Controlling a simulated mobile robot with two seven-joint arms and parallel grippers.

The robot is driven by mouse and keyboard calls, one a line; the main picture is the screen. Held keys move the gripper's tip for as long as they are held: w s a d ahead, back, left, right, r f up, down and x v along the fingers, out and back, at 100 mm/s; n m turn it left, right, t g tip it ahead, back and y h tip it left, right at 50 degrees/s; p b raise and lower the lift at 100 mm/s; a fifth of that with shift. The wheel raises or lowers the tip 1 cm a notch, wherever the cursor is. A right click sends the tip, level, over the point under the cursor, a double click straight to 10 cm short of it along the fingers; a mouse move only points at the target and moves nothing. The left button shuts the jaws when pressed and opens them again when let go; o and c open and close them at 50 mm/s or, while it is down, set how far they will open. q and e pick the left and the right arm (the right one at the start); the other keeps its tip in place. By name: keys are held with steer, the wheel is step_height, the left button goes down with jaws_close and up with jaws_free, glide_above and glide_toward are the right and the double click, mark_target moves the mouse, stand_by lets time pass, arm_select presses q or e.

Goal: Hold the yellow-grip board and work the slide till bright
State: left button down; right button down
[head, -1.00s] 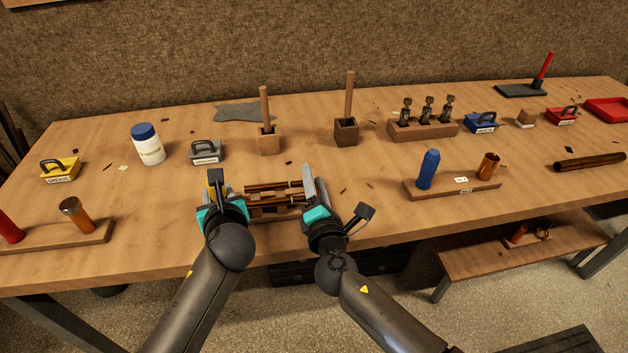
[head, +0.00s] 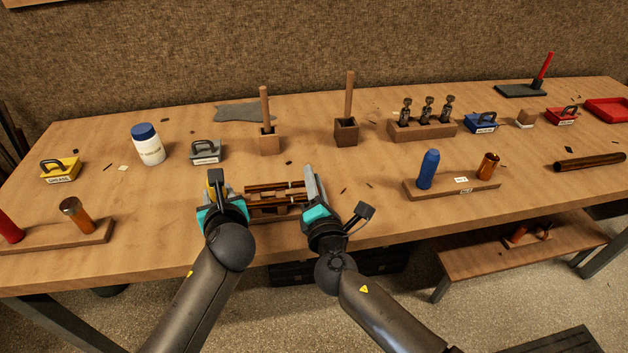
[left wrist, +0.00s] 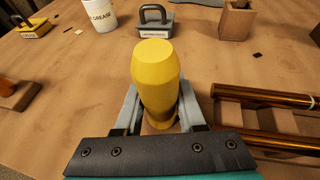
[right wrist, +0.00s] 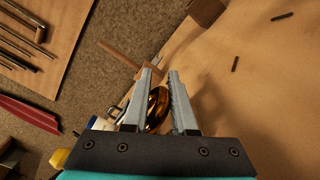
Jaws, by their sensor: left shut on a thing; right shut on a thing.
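The yellow grip (left wrist: 155,85) stands upright between the fingers of my left gripper (left wrist: 157,112), which is shut on it. In the head view my left gripper (head: 217,190) is at the left end of the wooden board (head: 268,212). Brown-copper slide tubes (head: 265,189) lie along the board; they also show at the right of the left wrist view (left wrist: 270,97). A pale band marks the tube near its right end. My right gripper (head: 314,188) is at the tubes' right end, shut on the slide's shiny curved end (right wrist: 157,108), partly hidden by the fingers.
Behind stand a grey handled block (head: 206,152), a white jar with blue lid (head: 149,148) and two wooden holders with sticks (head: 269,143) (head: 346,132). A rack with a blue cylinder (head: 428,170) stands to the right. The bench front between is clear.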

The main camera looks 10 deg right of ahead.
steer(key=shift+s+d+f, duration=0.1)
steer(key=shift+d+f, duration=0.05)
steer(key=shift+f, duration=0.3)
stand_by(0.4)
steer(key=d, duration=0.3)
steer(key=shift+d, duration=0.35)
steer(key=c, duration=1)
jaws_free()
steer(key=shift+a, duration=0.1)
steer(key=shift+o, duration=0.8)
steer(key=shift+r, duration=0.1)
steer(key=s, duration=1.2)
steer(key=shift+a, duration=0.1)
